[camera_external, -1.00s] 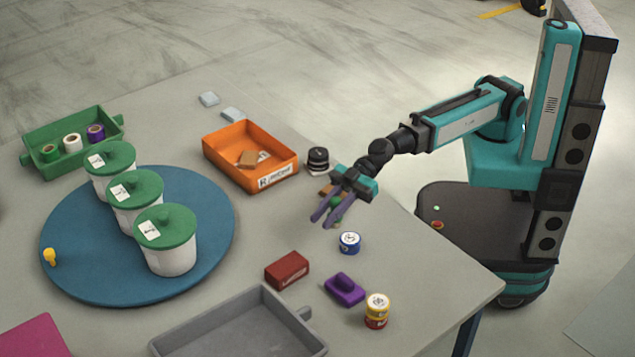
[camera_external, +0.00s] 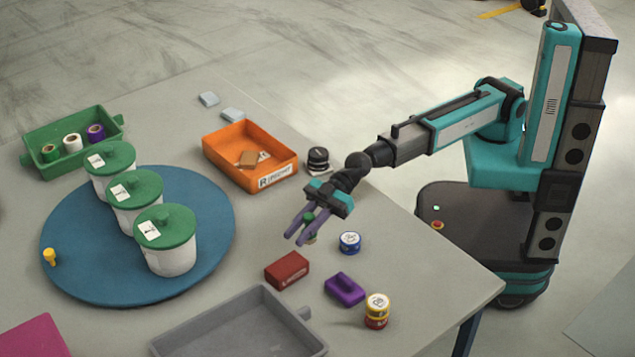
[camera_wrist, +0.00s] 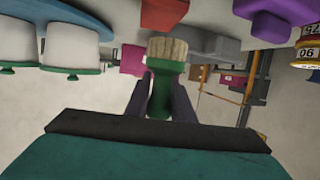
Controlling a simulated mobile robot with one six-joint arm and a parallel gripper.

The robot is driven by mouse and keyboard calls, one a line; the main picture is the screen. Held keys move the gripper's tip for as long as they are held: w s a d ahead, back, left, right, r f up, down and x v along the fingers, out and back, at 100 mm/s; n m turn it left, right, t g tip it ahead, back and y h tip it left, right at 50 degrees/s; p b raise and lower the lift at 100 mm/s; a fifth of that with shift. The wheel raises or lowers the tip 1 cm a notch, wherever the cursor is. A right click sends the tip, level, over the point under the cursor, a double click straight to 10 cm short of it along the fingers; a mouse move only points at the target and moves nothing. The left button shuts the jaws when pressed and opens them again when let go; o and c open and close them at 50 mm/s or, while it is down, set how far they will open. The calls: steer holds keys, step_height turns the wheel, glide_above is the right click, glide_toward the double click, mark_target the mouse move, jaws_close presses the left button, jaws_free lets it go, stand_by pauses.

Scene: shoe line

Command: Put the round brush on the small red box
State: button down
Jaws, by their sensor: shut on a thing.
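My gripper (camera_external: 297,236) is shut on the round brush (camera_external: 309,219), mostly hidden by the fingers in the external view. In the wrist view the brush (camera_wrist: 160,82) has a green handle between the two purple fingers and pale bristles pointing away from my gripper. The small red box (camera_external: 287,270) lies on the table, just below and left of my gripper in the external view. It also shows at the top of the wrist view (camera_wrist: 163,12), beyond the bristles. The brush and the box look apart.
A blue-and-white tin (camera_external: 349,243), a purple block (camera_external: 344,289) and stacked yellow and red tins (camera_external: 377,310) stand to the right. A grey tray (camera_external: 312,341) lies in front. An orange bin (camera_external: 285,178) and a blue turntable (camera_external: 222,240) with lidded pots lie behind and left.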

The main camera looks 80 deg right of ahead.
mark_target(306, 223)
steer(key=shift+w+a+f, duration=0.2)
steer(key=shift+w+a, duration=1.15)
steer(key=shift+a, duration=0.05)
steer(key=shift+w+a+f, duration=0.15)
steer(key=shift+w+a, duration=1.15)
steer(key=shift+a, duration=0.05)
steer(key=shift+f+b, duration=0.65)
steer(key=shift+f, duration=1.1)
steer(key=shift+f, duration=0.15)
steer(key=c, duration=1.5)
jaws_free()
steer(key=shift+c, duration=0.2)
steer(key=shift+r, duration=0.2)
steer(key=shift+p+v, duration=0.35)
steer(key=shift+v, duration=5.7)
